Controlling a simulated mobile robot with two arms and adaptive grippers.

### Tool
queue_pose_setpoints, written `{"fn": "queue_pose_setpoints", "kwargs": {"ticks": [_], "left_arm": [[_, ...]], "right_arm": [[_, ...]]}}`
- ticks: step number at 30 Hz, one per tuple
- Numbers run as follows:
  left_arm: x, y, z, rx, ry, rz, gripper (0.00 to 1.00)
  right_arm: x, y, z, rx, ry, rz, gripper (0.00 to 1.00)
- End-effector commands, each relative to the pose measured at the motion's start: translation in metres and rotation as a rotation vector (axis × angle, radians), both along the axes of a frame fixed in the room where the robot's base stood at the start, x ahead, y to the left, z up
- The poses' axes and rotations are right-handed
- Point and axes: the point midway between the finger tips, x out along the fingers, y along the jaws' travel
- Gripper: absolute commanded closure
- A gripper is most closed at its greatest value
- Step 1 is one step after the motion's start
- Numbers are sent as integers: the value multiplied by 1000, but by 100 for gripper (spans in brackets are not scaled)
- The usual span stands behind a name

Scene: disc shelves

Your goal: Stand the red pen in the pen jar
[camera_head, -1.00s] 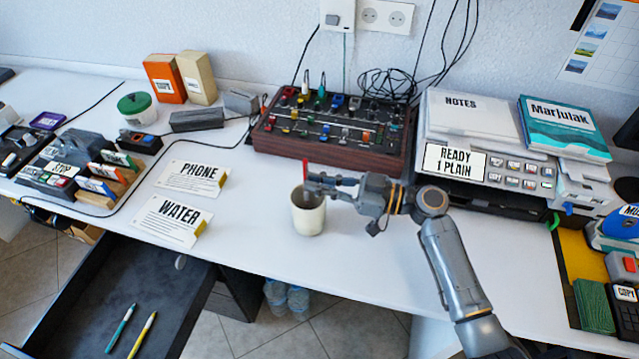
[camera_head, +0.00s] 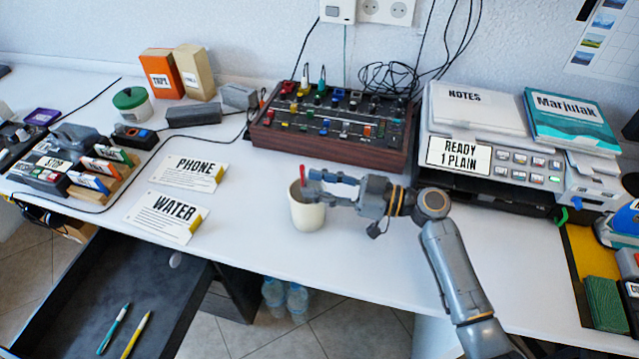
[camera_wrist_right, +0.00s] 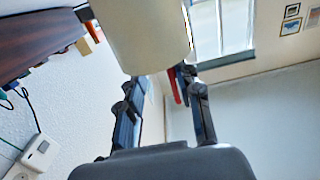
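The cream pen jar (camera_head: 307,213) stands upright on the white desk. The red pen (camera_head: 302,174) stands in its mouth, upper end above the rim and slightly tilted; its lower part is hidden inside. My right gripper (camera_head: 312,184) is at the jar's mouth with its fingers spread apart, right beside the pen. In the right wrist view, the fingers (camera_wrist_right: 160,100) are apart, the jar (camera_wrist_right: 145,35) is ahead of them, and the red pen (camera_wrist_right: 174,88) shows near the right-hand finger. Whether a finger touches the pen I cannot tell. My left gripper is out of view.
A mixer (camera_head: 330,130) sits behind the jar, and a printer (camera_head: 500,165) to its right. Two cards, PHONE (camera_head: 190,172) and WATER (camera_head: 166,217), lie to the left. An open drawer (camera_head: 80,300) holds a teal pen (camera_head: 114,328) and a yellow pen (camera_head: 135,335). Desk in front of the jar is clear.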

Motion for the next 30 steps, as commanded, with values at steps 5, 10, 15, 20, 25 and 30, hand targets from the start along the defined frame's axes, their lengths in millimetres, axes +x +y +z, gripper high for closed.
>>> {"fn": "queue_pose_setpoints", "kwargs": {"ticks": [5, 10, 15, 20, 25, 30], "left_arm": [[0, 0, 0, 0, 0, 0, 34], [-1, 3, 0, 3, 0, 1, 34], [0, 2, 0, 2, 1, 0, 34], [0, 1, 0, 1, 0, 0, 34], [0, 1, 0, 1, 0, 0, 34], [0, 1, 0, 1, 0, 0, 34]], "right_arm": [[0, 0, 0, 0, 0, 0, 64], [-2, -6, -1, -1, 1, -1, 64], [-10, -32, -1, -4, 1, -2, 64], [-21, -66, -1, -3, 1, -3, 64], [-31, -95, -1, -3, 2, -1, 64], [-36, -111, 0, -1, 0, 0, 64]]}}
